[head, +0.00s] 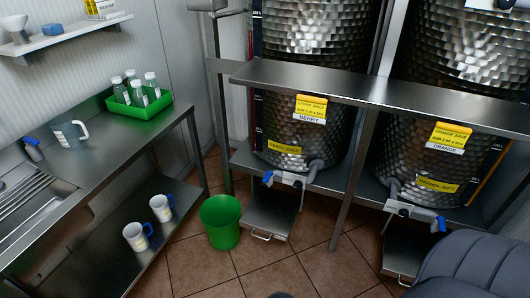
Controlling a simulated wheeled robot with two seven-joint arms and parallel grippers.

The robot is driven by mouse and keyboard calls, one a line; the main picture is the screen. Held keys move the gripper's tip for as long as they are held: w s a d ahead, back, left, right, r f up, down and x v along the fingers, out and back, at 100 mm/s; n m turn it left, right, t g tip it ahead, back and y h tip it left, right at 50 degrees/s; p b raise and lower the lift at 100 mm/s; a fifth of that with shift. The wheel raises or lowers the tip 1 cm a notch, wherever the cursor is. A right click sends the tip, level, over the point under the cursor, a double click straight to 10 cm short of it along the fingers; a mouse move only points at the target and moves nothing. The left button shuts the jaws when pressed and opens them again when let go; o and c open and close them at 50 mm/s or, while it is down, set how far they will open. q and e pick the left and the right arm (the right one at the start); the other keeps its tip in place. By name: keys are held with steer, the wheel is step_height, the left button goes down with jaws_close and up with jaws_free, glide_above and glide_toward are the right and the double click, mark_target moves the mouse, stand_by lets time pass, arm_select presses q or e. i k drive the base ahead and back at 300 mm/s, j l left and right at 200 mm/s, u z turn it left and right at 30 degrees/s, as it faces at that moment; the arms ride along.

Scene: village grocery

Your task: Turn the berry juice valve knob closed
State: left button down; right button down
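The berry juice tank (305,100) is a dimpled steel drum in the middle of the head view, with yellow labels and a white BERRY tag (308,119). Its outlet valve (290,179) sits low at the front, and a blue knob (267,178) shows at the valve's left end. Whether the valve is open or closed cannot be told at this size. No juice stream is visible under it. Neither of my grippers shows in the head view, and nothing touches the knob.
A steel drip shelf (272,212) lies below the valve. The orange tank (455,95) with its own blue knob (439,224) stands right. A green bin (221,222) stands on the tiled floor, left of the shelf. A steel bench (95,150) is at left.

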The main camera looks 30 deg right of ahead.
mark_target(297, 184)
steer(key=z, duration=1.25)
